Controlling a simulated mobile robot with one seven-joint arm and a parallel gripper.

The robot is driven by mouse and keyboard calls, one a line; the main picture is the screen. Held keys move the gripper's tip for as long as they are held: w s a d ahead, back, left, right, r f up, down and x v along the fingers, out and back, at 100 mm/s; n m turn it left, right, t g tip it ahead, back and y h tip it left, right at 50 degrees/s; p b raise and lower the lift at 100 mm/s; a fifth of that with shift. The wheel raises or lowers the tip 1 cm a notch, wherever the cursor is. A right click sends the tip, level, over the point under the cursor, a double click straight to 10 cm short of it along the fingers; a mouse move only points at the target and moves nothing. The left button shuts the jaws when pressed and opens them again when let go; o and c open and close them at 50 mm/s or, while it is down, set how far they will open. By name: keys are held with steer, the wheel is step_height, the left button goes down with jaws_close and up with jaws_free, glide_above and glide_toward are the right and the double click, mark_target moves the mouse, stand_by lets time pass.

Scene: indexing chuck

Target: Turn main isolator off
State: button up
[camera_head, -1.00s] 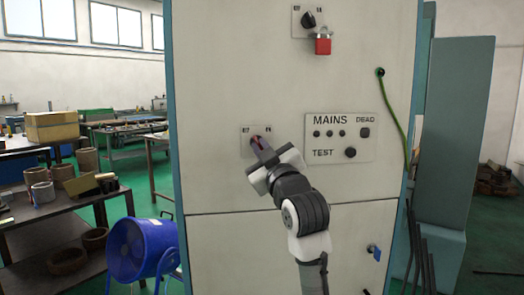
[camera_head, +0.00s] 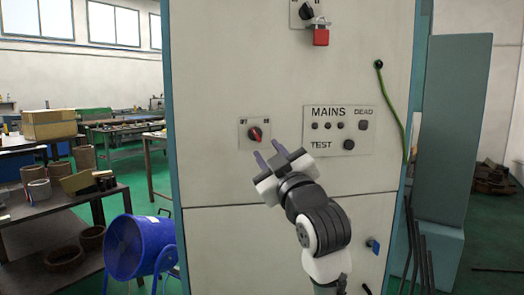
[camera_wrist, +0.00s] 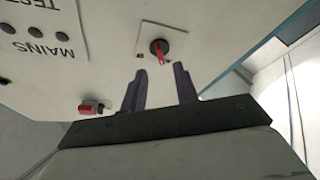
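A small plate (camera_head: 244,143) on the cabinet front carries a rotary switch with a red handle (camera_head: 255,134). The switch also shows in the wrist view (camera_wrist: 160,49), upside down there, with its red handle roughly upright on the dark round base. My gripper (camera_head: 269,153) is open and empty, below and to the right of the switch and apart from it. In the wrist view its two dark fingers (camera_wrist: 161,88) are spread, with the switch beyond their tips. A black knob (camera_head: 306,11) with a red padlock (camera_head: 321,37) below it sits higher on the cabinet.
A MAINS panel (camera_head: 318,163) with lamps, a DEAD indicator and a TEST button is right of the switch. A green cable (camera_head: 391,108) hangs at the cabinet's right edge. A blue key-like handle (camera_head: 373,246) juts out low.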

steer(key=b+v, duration=0.1)
steer(key=v, duration=0.6)
steer(key=shift+s+d+b, duration=0.15)
steer(key=shift+s+b, duration=0.2)
steer(key=shift+b, duration=0.05)
steer(key=shift+f, duration=0.1)
